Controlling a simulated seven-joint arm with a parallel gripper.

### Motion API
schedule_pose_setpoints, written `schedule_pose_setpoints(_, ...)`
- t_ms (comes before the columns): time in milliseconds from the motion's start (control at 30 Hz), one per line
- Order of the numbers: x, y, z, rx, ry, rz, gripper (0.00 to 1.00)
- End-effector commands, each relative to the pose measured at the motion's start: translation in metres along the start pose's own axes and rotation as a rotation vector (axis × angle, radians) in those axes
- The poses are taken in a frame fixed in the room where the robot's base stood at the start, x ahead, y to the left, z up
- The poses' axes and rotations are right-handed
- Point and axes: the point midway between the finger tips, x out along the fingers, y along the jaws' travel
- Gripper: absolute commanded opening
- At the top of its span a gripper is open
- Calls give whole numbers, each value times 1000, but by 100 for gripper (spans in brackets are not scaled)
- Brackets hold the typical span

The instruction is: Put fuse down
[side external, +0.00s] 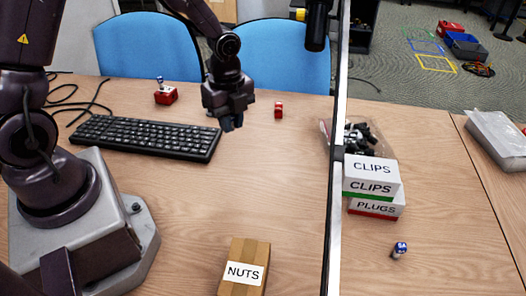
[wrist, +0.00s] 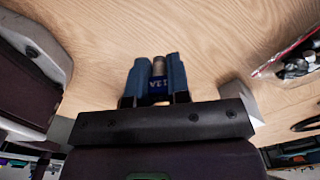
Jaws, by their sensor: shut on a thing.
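My gripper (side external: 232,122) hangs above the wooden table (side external: 215,190), in the air to the right of the keyboard. In the wrist view my gripper (wrist: 156,78) is shut on a fuse (wrist: 158,88), with a finger on each side. In the side view I cannot make out the held fuse apart from the dark fingers. Another small blue and white cylinder (side external: 399,250), like a fuse, is on the table at the right, beyond the post.
A black keyboard (side external: 146,137) and a red block with a lever (side external: 165,93) are at left. A small red object (side external: 278,110) is at the back. A NUTS box (side external: 244,267) is in front. Boxes marked CLIPS (side external: 371,170) and PLUGS (side external: 376,208) stand behind a vertical post (side external: 336,170). The middle table is clear.

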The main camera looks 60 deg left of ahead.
Motion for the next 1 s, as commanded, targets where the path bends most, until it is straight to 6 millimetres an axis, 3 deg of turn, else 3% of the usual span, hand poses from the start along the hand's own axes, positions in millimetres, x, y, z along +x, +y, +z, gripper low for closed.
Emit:
schedule_pose_setpoints(400, -21, -5, -10, -965, 0, -3, 0)
schedule_pose_setpoints(600, -34, -9, -18, -1353, 2, -4, 0)
schedule_pose_setpoints(800, -48, -13, -28, -1562, 2, -3, 0)
schedule_pose_setpoints(1000, -57, -17, -35, -1543, 0, -1, 0)
